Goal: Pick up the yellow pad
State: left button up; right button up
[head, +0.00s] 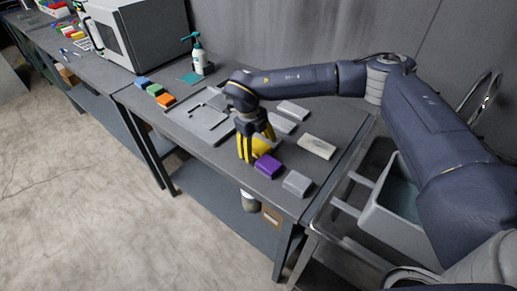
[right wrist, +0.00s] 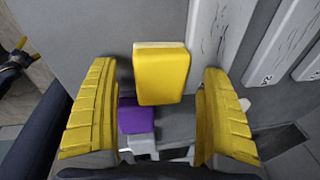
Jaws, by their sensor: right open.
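The yellow pad (right wrist: 161,75) lies on the grey table, seen whole between my right gripper's fingers in the right wrist view. In the head view the yellow pad (head: 262,149) is partly hidden by the gripper. My right gripper (head: 254,146) has ribbed yellow fingers, points down and is open around the pad, with a gap on both sides in the wrist view. A dark piece with a yellow tip (right wrist: 20,46), apparently my left gripper, shows at the left edge of the wrist view, too cut off to judge; the head view lacks it.
A purple pad (head: 268,166) lies close beside the yellow one, with a grey pad (head: 297,183) beyond it. A flat grey tray (head: 204,122), pale blocks (head: 316,147), a spray bottle (head: 199,58) and a grey bin (head: 384,222) stand around. The table's front edge is near.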

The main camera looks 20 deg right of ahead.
aim_at(258, 145)
jog(key=c, duration=1.4)
jog(key=shift+r, duration=0.15)
notch_tip(258, 145, up, 20)
jog(key=shift+f, duration=0.1)
